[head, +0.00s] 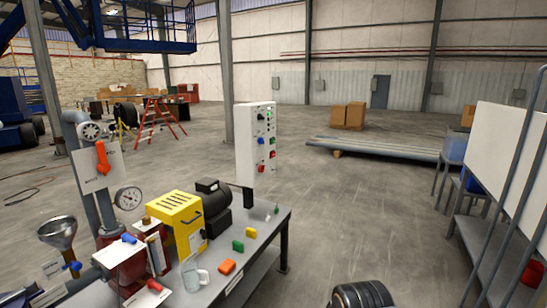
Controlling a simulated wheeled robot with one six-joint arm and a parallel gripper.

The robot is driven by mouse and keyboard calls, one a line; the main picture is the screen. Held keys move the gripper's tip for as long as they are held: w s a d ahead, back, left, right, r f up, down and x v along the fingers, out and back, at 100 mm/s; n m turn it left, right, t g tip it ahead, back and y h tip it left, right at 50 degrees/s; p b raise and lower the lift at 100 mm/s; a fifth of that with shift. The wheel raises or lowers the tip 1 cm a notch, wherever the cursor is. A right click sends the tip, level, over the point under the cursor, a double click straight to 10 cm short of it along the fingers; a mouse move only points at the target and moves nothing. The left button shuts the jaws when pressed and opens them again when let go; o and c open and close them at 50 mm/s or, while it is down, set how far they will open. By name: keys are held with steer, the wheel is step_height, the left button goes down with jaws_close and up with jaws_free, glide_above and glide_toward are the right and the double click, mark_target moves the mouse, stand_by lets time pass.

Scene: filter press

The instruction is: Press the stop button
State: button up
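A white upright control box (243,145) stands at the far end of the workbench, with its button face turned to the right. The face carries a green light or button near the top, dark knobs below it, a blue control (261,141) and several red controls, among them an upper red one (272,140) and a lower red one (261,168). The labels are too small to read, so I cannot tell which one is the stop button. My gripper does not show. A dark ribbed part at the bottom edge appears to be mine.
The bench (262,235) holds a yellow-covered pump (178,222), a clear mug (195,276), and small orange, green and yellow blocks. A gauge (128,198), a red-handled valve and a funnel (60,234) are at left. Open floor (350,220) lies right of the bench. A rack with a whiteboard (505,145) stands far right.

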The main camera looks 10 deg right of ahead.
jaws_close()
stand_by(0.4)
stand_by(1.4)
